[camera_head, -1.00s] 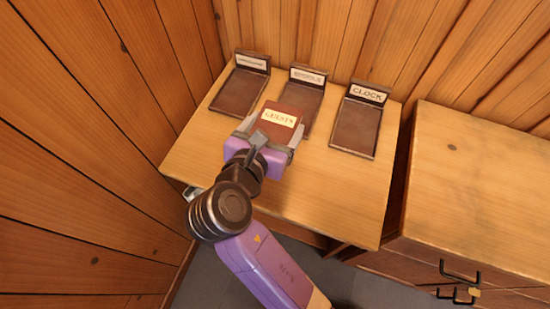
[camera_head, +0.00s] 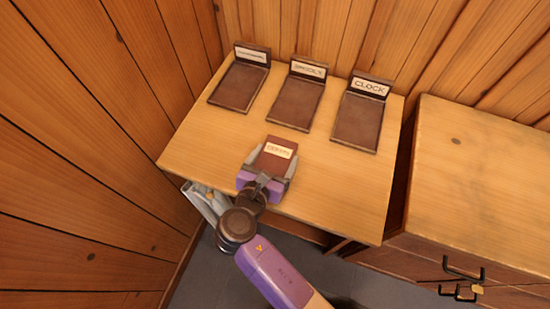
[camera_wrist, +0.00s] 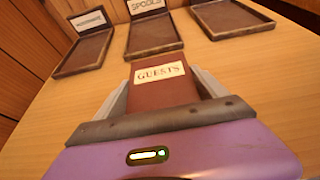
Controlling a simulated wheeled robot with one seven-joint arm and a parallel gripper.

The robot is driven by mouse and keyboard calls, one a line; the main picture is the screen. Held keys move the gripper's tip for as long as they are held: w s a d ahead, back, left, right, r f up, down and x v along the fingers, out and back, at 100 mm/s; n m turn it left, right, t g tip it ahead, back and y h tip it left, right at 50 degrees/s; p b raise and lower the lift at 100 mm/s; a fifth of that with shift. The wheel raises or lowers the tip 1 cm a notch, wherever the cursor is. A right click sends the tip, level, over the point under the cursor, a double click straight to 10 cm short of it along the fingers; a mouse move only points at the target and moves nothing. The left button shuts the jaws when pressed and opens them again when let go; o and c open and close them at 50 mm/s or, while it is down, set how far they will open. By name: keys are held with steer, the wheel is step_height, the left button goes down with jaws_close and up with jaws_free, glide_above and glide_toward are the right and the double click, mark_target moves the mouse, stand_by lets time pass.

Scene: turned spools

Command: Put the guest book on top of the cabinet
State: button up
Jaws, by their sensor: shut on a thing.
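The guest book (camera_head: 279,152) is a small reddish-brown book with a cream label. In the wrist view its label reads GUESTS (camera_wrist: 160,72). My gripper (camera_head: 270,168) is shut on it, one finger at each side, over the front part of the wooden table; I cannot tell how high above the top it is. In the wrist view the fingers (camera_wrist: 160,95) flank the book. The cabinet (camera_head: 490,185) is a wooden unit at the right, with a bare top and black handles on its front.
The table (camera_head: 215,150) carries three dark trays at the back: a left one (camera_head: 238,86), a middle one (camera_head: 296,102) marked SPOOLS and a right one (camera_head: 357,122) marked CLOCK. All three look empty. A narrow gap separates table and cabinet. Wooden walls stand left and behind.

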steer(key=shift+f, duration=0.3)
steer(key=o, duration=1.6)
steer(key=shift+f, duration=0.1)
steer(key=shift+c, duration=0.2)
steer(key=v, duration=1.2)
